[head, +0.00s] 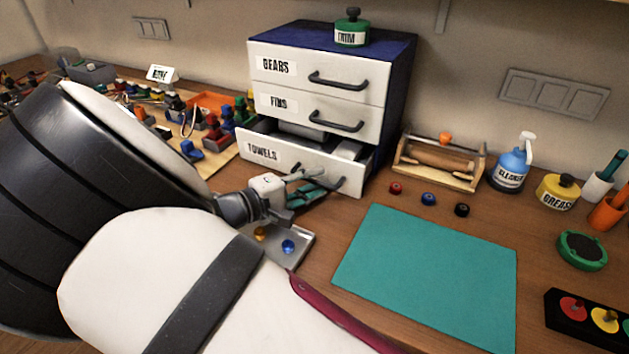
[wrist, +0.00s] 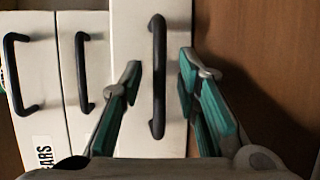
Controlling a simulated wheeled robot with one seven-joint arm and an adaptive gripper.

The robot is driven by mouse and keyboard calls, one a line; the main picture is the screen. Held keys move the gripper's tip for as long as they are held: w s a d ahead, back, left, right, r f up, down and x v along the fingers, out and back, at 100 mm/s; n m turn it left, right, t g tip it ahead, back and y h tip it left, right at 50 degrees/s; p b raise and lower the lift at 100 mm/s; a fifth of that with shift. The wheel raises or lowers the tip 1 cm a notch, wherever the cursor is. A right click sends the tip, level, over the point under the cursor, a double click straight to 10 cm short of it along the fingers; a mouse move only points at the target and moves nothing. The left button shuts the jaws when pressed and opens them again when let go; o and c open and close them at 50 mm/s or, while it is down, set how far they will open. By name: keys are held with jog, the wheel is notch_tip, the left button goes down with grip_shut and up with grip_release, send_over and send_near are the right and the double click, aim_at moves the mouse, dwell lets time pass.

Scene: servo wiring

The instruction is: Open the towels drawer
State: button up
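The towels drawer (head: 263,152) is the bottom drawer of a white-fronted blue cabinet (head: 399,85). It stands partly open, with its front out past the two drawers above and pale contents showing inside. Its dark bar handle (head: 342,184) is partly hidden by my gripper (head: 316,184) in the head view. In the wrist view, my gripper (wrist: 158,66) is open, with one teal-padded finger on each side of the towels drawer handle (wrist: 157,105). Gaps show between the handle and both fingers. The drawer front (wrist: 132,30) lies behind the handle.
The gears drawer (head: 295,72) and the drawer below it (head: 300,108) are shut. A small tray (head: 300,251) with two small knobs lies below my gripper. A teal mat (head: 430,275) lies at right. A wooden rack (head: 440,160) stands right of the cabinet.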

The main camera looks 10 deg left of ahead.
jog(key=v, duration=1.1)
jog(key=shift+s+r, duration=0.1)
